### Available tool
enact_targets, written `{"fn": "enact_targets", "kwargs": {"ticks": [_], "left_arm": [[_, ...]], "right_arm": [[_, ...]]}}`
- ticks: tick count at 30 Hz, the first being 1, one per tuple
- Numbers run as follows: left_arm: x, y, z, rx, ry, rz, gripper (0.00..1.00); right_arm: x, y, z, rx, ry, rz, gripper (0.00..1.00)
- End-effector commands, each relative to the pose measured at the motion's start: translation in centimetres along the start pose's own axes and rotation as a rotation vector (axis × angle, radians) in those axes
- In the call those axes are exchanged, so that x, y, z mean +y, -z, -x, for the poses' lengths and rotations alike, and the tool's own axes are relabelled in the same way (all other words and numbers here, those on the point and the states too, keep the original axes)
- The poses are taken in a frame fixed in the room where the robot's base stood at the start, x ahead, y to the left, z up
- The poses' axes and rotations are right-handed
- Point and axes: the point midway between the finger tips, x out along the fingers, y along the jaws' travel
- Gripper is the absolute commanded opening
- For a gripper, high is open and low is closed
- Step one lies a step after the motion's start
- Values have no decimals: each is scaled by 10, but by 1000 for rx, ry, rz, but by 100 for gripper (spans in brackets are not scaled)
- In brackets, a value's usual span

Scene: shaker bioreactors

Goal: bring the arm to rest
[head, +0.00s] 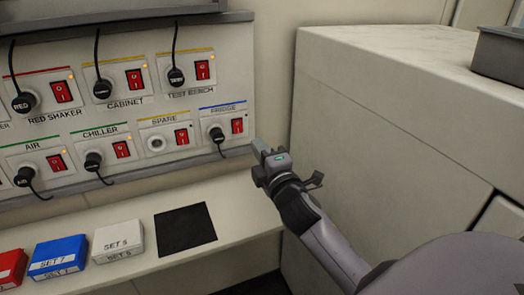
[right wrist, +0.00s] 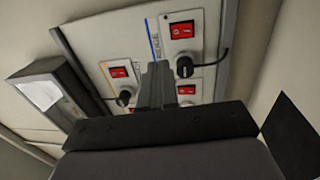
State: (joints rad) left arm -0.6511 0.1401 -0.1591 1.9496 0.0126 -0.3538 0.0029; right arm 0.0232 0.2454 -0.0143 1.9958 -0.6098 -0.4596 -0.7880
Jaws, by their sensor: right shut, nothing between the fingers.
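My right gripper (head: 262,150) is in the head view, just right of the lower corner of the wall panel, near the FRIDGE outlet (head: 216,134). It is shut and empty. In the right wrist view my right gripper's fingers (right wrist: 157,72) are together in front of the panel (right wrist: 212,20), partly covering it. I cannot tell from these views whether the fingers touch the panel. My left gripper is not in view.
The panel (head: 115,45) carries several plugs with cables and red switches. Below it, a shelf (head: 245,208) holds a black square mat (head: 186,230), a white box (head: 118,241), a blue box (head: 58,256) and a red box (head: 10,268). A large pale cabinet (head: 375,110) stands close on the right.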

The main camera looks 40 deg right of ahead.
Motion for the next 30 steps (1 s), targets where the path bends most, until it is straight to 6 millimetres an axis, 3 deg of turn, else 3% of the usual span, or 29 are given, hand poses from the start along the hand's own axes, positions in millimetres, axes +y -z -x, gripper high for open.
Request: {"fn": "enact_targets", "kwargs": {"ticks": [6,23,26,29,30], "left_arm": [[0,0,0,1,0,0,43],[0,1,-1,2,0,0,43],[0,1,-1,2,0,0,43],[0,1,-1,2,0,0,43],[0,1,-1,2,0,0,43]], "right_arm": [[2,0,9,-1,0,1,0],[1,0,10,1,4,-5,0],[-18,5,18,18,48,-60,0],[-60,16,39,48,156,-207,0],[-83,22,53,58,217,-289,0]]}}
